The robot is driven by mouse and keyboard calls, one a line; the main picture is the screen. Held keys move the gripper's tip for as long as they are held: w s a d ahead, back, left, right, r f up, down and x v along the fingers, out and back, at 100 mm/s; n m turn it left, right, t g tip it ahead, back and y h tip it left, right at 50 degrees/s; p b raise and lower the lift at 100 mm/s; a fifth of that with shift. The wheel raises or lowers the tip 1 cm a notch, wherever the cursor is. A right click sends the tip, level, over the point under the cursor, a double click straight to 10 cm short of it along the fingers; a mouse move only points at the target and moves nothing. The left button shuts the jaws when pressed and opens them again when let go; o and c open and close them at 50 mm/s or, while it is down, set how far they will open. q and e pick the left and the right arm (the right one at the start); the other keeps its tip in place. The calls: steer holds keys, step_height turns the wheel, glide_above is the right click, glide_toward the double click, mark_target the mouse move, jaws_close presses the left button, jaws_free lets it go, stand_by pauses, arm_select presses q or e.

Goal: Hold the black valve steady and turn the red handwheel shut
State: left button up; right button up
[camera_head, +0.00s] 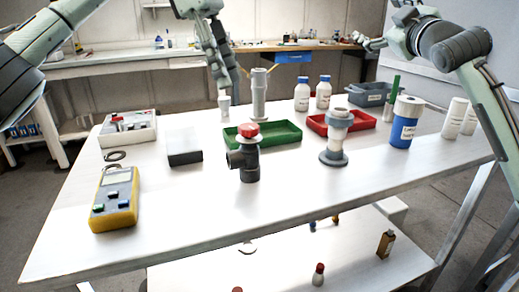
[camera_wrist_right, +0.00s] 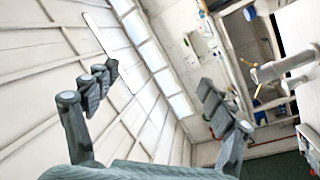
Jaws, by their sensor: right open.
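The black valve (camera_head: 243,165) stands upright on the white table, near the middle of its front part. The red handwheel (camera_head: 248,130) sits on top of the valve. My left gripper (camera_head: 228,88) points down above the back of the table, behind and left of the valve and clear of it. Its finger gap is too small to judge. My right gripper (camera_head: 368,44) is raised at the upper right, far from the valve. In the right wrist view the right gripper (camera_wrist_right: 155,95) has its fingers wide apart with nothing between them.
A green tray (camera_head: 288,138) lies behind the valve. A grey-white pipe fitting (camera_head: 334,150) stands to its right, a black box (camera_head: 184,151) to its left. A yellow meter (camera_head: 115,203) lies at front left. The table's front is clear around the valve.

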steer(key=s+a+n+y, duration=0.2)
steer(key=a+n+y, duration=0.1)
steer(key=a, duration=0.8)
steer(key=n+g+y, duration=0.2)
steer(key=n+g, duration=0.3)
steer(key=n, duration=1.4)
glide_above(250, 150)
steer(key=w+d, duration=0.1)
steer(key=w, duration=0.4)
step_height(250, 150, down, 17)
steer(key=s+f+n, duration=0.1)
steer(key=n, duration=0.2)
steer(key=s+f+n+g, duration=0.1)
steer(key=s+f+n, duration=0.1)
steer(key=n, duration=0.1)
steer(key=s+f+n+g, duration=0.1)
steer(key=s+n, duration=0.1)
steer(key=n, duration=0.1)
steer(key=shift+s+a+f, duration=0.25)
steer(key=shift+a+f, duration=0.05)
steer(key=shift+s+d+f+n, duration=0.1)
steer(key=shift+s+f+n, duration=0.1)
steer(key=shift+f+n, duration=0.1)
steer(key=shift+w+f, duration=0.1)
steer(key=shift+f, duration=0.05)
steer(key=x, duration=0.7)
steer(key=shift+a+f, duration=0.15)
steer(key=shift+a, duration=0.15)
